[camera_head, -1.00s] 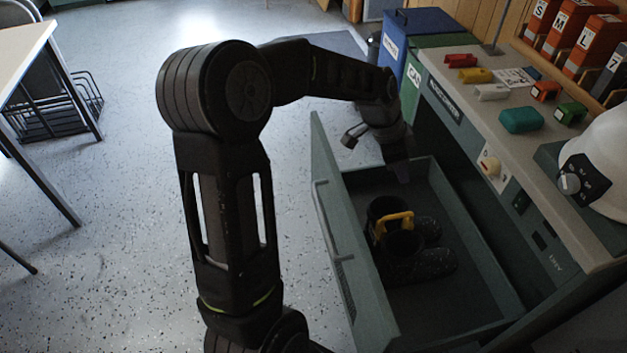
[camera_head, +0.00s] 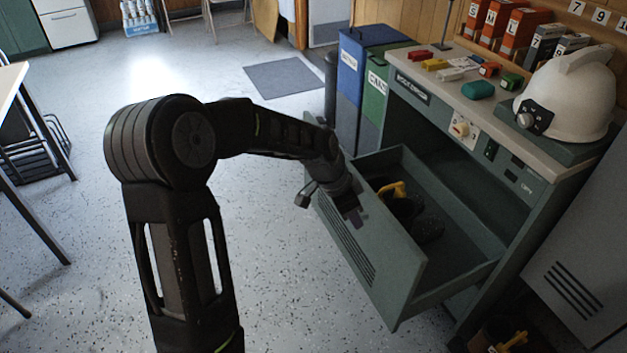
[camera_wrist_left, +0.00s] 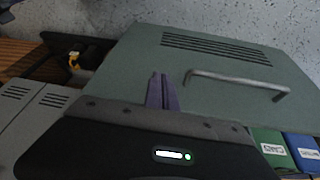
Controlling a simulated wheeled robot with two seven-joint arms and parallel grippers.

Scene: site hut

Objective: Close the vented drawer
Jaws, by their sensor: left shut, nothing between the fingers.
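The vented drawer (camera_head: 345,236) is a grey-green drawer pulled out of the bench, with vent slots low on its front panel. In it lie dark boots (camera_head: 428,228) and a yellow-handled item (camera_head: 393,189). My left gripper (camera_head: 353,217) is shut and empty, at the outer side of the drawer front. In the left wrist view, its purple fingers (camera_wrist_left: 161,92) are over the front panel (camera_wrist_left: 215,60), beside the bar handle (camera_wrist_left: 238,82). I cannot tell whether they touch the panel. My right gripper is not in view.
The worktop (camera_head: 440,88) holds a white helmet (camera_head: 568,95), coloured small blocks and orange boxes. Blue (camera_head: 350,75) and green (camera_head: 377,85) bins stand beyond the bench. A grey locker door (camera_head: 585,260) is at right. The speckled floor (camera_head: 270,270) before the drawer is clear.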

